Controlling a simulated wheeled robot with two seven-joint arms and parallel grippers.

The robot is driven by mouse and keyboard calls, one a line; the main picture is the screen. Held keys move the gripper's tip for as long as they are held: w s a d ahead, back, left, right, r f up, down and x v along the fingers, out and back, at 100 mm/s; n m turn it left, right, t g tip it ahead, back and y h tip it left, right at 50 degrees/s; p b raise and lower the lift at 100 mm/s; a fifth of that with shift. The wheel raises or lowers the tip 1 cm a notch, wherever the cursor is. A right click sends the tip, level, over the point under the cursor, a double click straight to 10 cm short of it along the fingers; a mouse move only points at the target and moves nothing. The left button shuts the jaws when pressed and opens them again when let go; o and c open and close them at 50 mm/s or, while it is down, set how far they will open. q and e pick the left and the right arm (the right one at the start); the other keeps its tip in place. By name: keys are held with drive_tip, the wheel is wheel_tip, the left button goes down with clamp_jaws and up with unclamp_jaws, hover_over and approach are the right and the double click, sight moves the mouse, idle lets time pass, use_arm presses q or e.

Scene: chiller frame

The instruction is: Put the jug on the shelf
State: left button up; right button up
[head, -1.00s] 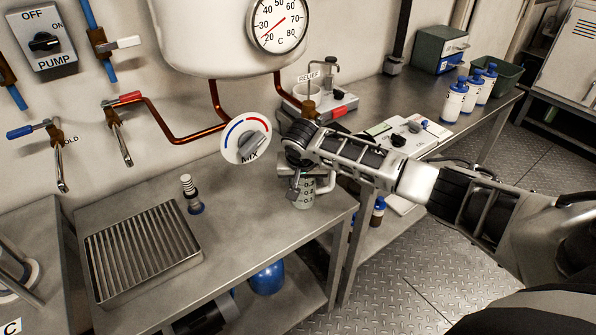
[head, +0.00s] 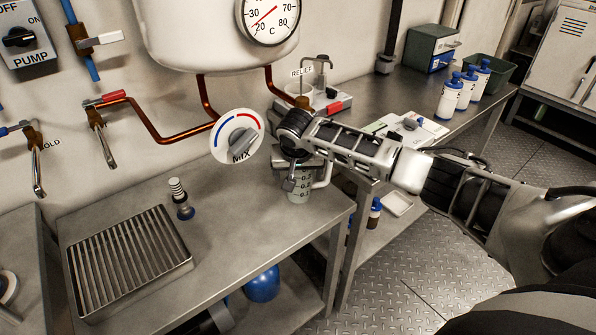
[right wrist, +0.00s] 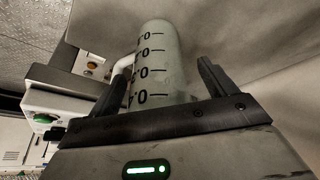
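The jug (head: 301,187) is a small grey-green translucent cup with dark graduation marks and a pale handle. My right gripper (head: 298,168) is shut on it near the front right of the steel table (head: 235,225). The jug appears to be raised slightly off the table top. In the right wrist view the jug (right wrist: 158,65) stands between the two dark fingers (right wrist: 165,90), with its handle to the left. A lower shelf (head: 300,308) shows under this table. Another lower shelf (head: 375,236) shows under the bench to the right. My left gripper is out of view.
A slatted metal tray (head: 130,258) and a small ringed fitting (head: 180,198) stand on the table's left. The mix dial (head: 237,137) and copper pipes are behind. A blue round vessel (head: 262,284) is below. White bottles (head: 450,98) stand on the bench (head: 405,88).

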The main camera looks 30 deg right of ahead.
drive_tip(key=shift+r, duration=0.1)
drive_tip(key=v, duration=0.7)
drive_tip(key=shift+r, duration=0.35)
drive_tip(key=shift+s, duration=0.1)
